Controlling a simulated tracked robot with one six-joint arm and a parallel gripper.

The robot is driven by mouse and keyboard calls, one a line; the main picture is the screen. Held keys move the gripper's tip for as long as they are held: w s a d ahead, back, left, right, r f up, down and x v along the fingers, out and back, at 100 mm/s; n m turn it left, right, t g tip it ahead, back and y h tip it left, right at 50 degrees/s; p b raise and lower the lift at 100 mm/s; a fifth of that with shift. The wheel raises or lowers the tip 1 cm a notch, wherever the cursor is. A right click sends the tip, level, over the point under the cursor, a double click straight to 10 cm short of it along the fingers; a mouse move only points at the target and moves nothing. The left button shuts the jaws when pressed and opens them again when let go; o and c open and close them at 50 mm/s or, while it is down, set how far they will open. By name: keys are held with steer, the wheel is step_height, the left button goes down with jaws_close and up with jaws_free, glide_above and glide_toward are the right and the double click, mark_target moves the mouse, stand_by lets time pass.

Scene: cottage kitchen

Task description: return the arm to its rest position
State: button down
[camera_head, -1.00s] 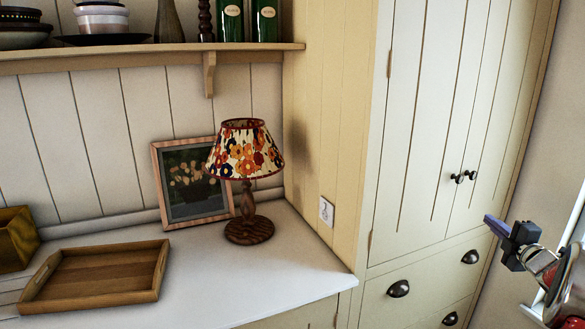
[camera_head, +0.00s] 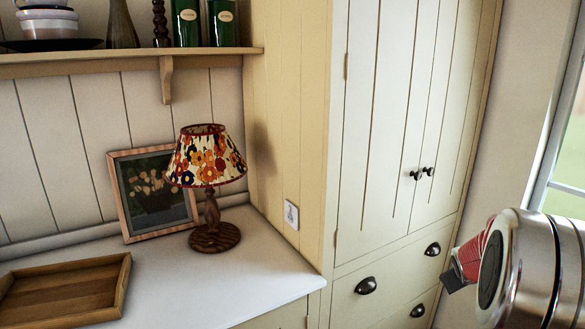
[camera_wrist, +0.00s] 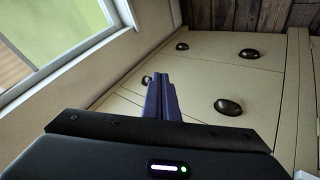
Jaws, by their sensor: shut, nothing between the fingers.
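My gripper shows in the wrist view (camera_wrist: 163,97), its two dark purple fingers pressed together with nothing between them. In the head view, my arm fills the lower right in front of the tall cream cupboard, and only a small dark part near the gripper shows past the red and metal links; the fingertips are hard to make out there. In the wrist view the fingers point toward the cream drawer fronts (camera_wrist: 200,65), and I see no contact with them.
The tall cupboard (camera_head: 395,120) has dark knobs and cup handles. A window (camera_head: 565,150) is at the right. A patterned lamp (camera_head: 208,165), picture frame (camera_head: 150,195) and wooden tray (camera_head: 122,285) stand on the white counter (camera_head: 215,290) at left, below a shelf (camera_head: 120,60).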

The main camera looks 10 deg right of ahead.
steer(key=s+a+r+y, duration=0.2)
steer(key=s+a, duration=0.4)
steer(key=a, duration=0.9)
steer(key=s+a+r+y, duration=0.2)
steer(key=s+a+r, duration=0.2)
steer(key=a, duration=1.2)
steer(key=s+a+r+y, duration=0.2)
steer(key=s+a, duration=0.7)
steer(key=a, duration=0.6)
steer(key=shift+s+a+r+y, duration=0.15)
steer(key=shift+a+r+y, duration=0.2)
steer(key=shift+r, duration=0.25)
